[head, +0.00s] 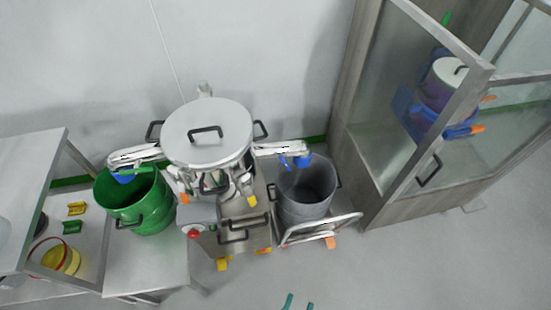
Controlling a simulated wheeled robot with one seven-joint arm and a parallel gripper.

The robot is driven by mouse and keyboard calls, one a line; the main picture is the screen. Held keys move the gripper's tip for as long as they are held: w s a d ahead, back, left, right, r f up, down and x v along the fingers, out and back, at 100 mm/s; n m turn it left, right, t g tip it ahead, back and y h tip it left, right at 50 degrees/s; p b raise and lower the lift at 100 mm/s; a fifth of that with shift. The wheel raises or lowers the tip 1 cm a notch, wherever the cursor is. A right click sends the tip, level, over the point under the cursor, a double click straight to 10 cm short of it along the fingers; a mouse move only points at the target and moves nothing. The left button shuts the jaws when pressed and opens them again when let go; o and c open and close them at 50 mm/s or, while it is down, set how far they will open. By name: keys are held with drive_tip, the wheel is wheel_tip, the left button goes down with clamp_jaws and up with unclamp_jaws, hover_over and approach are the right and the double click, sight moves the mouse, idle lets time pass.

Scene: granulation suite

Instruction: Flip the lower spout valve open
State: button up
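A steel granulator (205,135) with a round lidded bowl stands against the wall. A left spout (135,156) with a blue end (123,179) reaches over a green bucket (135,205). A right spout (280,149) with a blue end (302,160) reaches over a grey bucket (307,190). I cannot tell which is the lower spout, nor whether its valve is open or shut. My gripper (298,303) shows only as two teal fingertips at the bottom edge. They are apart with bare floor between them, well short of the machine and touching nothing.
The grey bucket stands on a low trolley (320,228). The green bucket stands on a steel table (150,265) with a yellow container (62,258) nearby. A glazed cabinet (375,150) fills the right. Floor in front of the machine is clear.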

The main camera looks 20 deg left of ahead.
drive_tip(key=w+f+m, duration=0.8)
drive_tip(key=f, duration=0.2)
drive_tip(key=m+y, duration=1)
drive_tip(key=m, duration=0.6)
approach(285, 164)
drive_tip(key=x, duration=1)
drive_tip(key=shift+w+f, duration=0.2)
drive_tip(key=shift+w, duration=0.05)
clamp_jaws()
